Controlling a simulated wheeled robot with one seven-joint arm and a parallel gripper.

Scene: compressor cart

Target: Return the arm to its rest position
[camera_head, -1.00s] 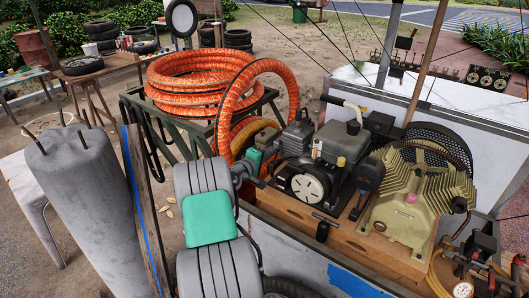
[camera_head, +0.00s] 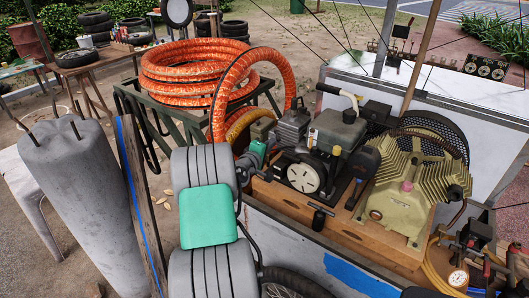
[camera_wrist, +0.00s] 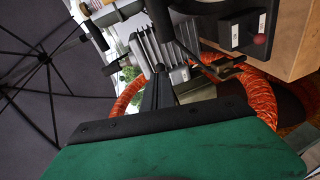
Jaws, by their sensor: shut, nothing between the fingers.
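My arm, with grey ribbed links and a green pad (camera_head: 208,216), rises at the front of the cart in the head view. Its far end reaches toward the machines, beside the orange hose loop; the fingertips cannot be made out there. In the wrist view my gripper (camera_wrist: 158,92) shows as dark fingers close together above a green and black housing, with nothing held. A grey finned motor part (camera_wrist: 160,48) and the orange hose (camera_wrist: 262,100) show beyond the fingers. I cannot tell whether the fingers touch anything.
A small engine (camera_head: 335,140) and an olive compressor (camera_head: 405,195) stand on the cart's wooden board (camera_head: 325,228). A coiled orange hose (camera_head: 165,75) lies on a green metal stand at the left. A grey concrete-like column (camera_head: 80,205) and a post with a blue stripe (camera_head: 140,205) stand close left.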

